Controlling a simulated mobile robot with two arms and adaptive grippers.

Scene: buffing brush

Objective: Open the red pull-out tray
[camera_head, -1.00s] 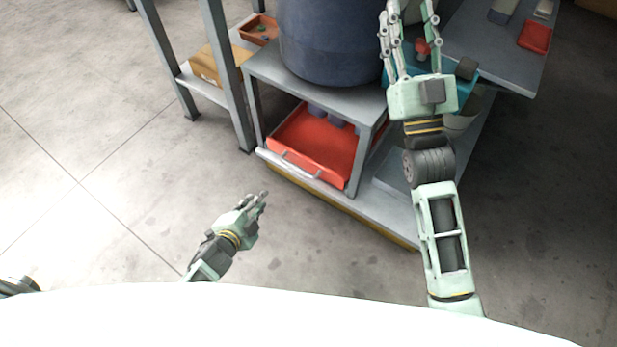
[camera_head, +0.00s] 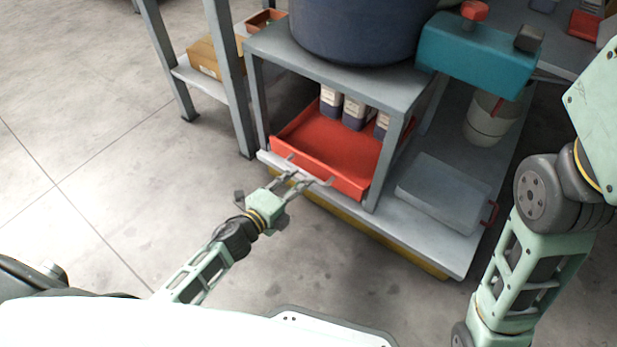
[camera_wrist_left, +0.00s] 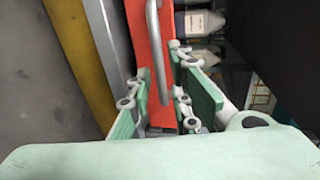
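The red pull-out tray (camera_head: 330,145) sits under the grey shelf of the stand, with its low front facing me. Its red front also shows in the left wrist view (camera_wrist_left: 139,35). A grey bar handle (camera_wrist_left: 154,30) runs along that front. My left gripper (camera_head: 303,176) is at the tray's front, by the handle. In the left wrist view its fingers (camera_wrist_left: 165,98) stand apart, with the handle and red front between them. I cannot tell whether they touch. My right arm comes in at the right, and its gripper is outside the view.
Several labelled bottles (camera_head: 354,112) stand at the tray's back. A large dark blue drum (camera_head: 352,28) stands on the shelf above. Grey posts (camera_head: 230,80) rise left of the tray. A grey case (camera_head: 445,192) lies right on the lower deck. The floor in front is clear.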

